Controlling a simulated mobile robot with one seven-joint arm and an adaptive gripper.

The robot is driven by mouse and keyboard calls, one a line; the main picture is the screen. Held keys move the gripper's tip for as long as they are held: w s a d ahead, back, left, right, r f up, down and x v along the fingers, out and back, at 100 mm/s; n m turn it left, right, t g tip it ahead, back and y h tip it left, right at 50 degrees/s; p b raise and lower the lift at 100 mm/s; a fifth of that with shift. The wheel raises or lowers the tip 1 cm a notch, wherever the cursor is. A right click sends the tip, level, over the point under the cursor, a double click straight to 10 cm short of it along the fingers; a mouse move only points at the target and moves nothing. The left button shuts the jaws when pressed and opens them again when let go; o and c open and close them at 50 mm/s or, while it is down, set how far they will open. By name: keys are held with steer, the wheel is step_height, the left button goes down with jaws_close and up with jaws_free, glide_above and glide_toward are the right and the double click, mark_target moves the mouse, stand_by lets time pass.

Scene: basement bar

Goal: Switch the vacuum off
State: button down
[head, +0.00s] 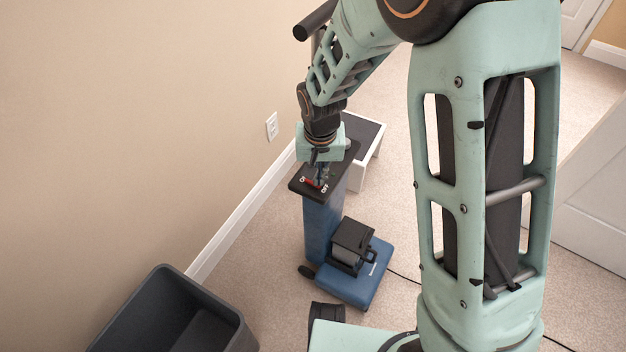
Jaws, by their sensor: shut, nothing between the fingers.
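The blue upright vacuum (322,222) stands on the carpet near the wall, with a blue base (352,287) and a black dust unit (352,243). Its black top panel (299,187) carries a red switch (312,183) between the labels ON and OFF, ON at the left and OFF at the right. My gripper (319,181) is shut and empty, pointing down at the panel right beside the switch. I cannot tell whether it touches the switch. The gripper partly hides the switch, so its exact position is unclear.
A dark open bin (175,312) stands at the lower left. A small white table with a dark top (366,135) is just behind the vacuum. The wall (150,120) is close on the left. A thin cord runs over the carpet to the right. A white panel (590,190) stands at right.

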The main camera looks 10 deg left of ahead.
steer(key=shift+r+p, duration=2.6)
steer(key=shift+r, duration=0.9)
